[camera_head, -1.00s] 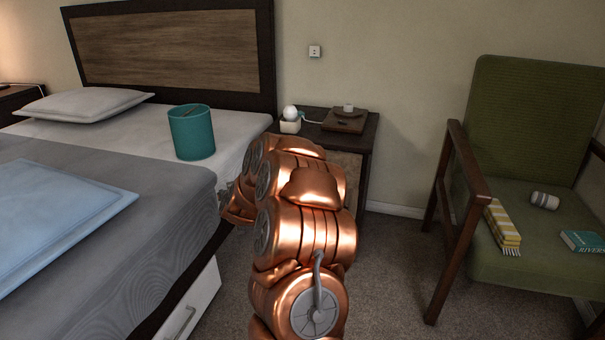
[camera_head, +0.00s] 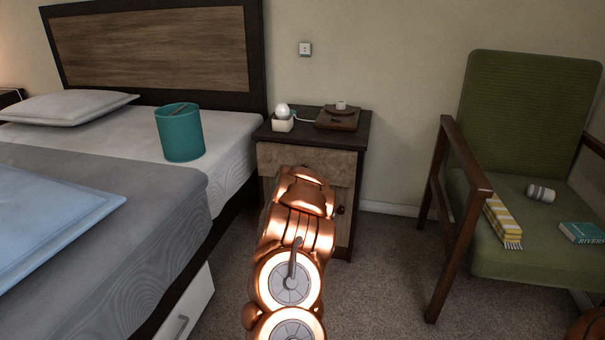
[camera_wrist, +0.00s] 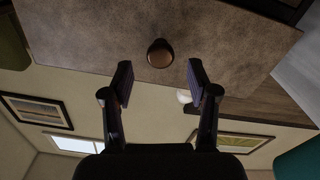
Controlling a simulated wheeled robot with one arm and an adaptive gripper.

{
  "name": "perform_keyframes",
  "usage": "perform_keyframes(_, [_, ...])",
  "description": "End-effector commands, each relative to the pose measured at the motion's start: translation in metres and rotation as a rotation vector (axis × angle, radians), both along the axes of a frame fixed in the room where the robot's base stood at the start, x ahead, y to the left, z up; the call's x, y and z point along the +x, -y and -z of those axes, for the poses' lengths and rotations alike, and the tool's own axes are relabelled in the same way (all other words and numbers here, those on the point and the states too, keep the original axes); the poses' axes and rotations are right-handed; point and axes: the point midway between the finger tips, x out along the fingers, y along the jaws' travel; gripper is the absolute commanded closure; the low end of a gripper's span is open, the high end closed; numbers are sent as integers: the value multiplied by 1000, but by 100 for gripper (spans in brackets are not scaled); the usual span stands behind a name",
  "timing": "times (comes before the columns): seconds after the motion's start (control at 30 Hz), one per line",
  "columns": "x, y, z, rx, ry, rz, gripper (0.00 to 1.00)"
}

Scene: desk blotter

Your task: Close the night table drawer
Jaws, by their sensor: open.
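The night table (camera_head: 363,150) stands between the bed and the chair in the head view. Its pale drawer front (camera_head: 275,158) shows under the dark top, partly hidden by my arm; how far it stands out is hard to tell. In the wrist view, which looks upside down, a mottled brown front panel (camera_wrist: 100,35) fills the upper part. A round dark knob (camera_wrist: 160,53) on it lies in line with the gap between my fingers. My gripper (camera_wrist: 160,82) is open and empty, its fingers apart on either side. In the head view my arm hides the gripper.
The bed (camera_head: 165,205) with a teal bin (camera_head: 180,135) is at left, the green chair (camera_head: 520,120) at right. Carpet (camera_head: 385,270) is clear before the chair.

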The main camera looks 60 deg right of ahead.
Motion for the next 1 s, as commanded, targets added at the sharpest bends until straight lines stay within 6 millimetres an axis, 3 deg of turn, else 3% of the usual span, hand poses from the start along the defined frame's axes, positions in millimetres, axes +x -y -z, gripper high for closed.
perform_keyframes(0.43, [13,37,2,-2,0,2,41])
perform_keyframes(0.93, [17,44,1,3,-1,-1,41])
perform_keyframes(1.0, [17,44,1,2,-1,-1,47])
